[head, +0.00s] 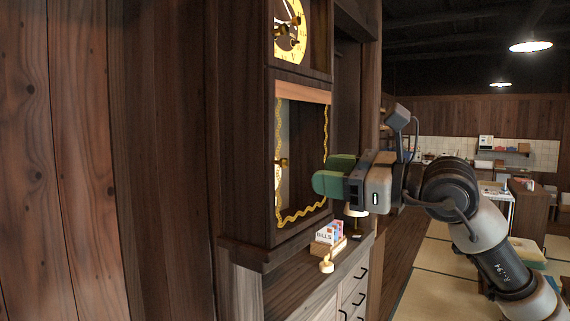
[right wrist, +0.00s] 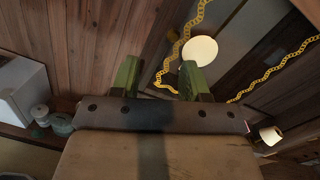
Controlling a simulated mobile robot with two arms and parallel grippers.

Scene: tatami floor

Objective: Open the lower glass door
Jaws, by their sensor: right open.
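The tall dark wooden clock case stands in the middle of the head view. Its lower glass door (head: 300,218) is edged with wavy gold trim and looks flush with the case. A small gold knob (head: 283,162) is at the door's left side. My right gripper (head: 332,176), with green fingers, is in front of the door's right edge, empty. In the right wrist view its fingers (right wrist: 160,80) are apart, with the gold trim and a pale disc (right wrist: 200,50) beyond. I cannot tell whether they touch the door. My left gripper is out of view.
The upper clock face (head: 291,42) is above the door. Below stands a drawer cabinet (head: 345,277) with a letter holder marked BILLS (head: 326,240) and a small gold-and-white object (head: 328,265) on top. A wood-plank wall (head: 80,160) fills the left. Tatami floor (head: 425,285) lies to the right.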

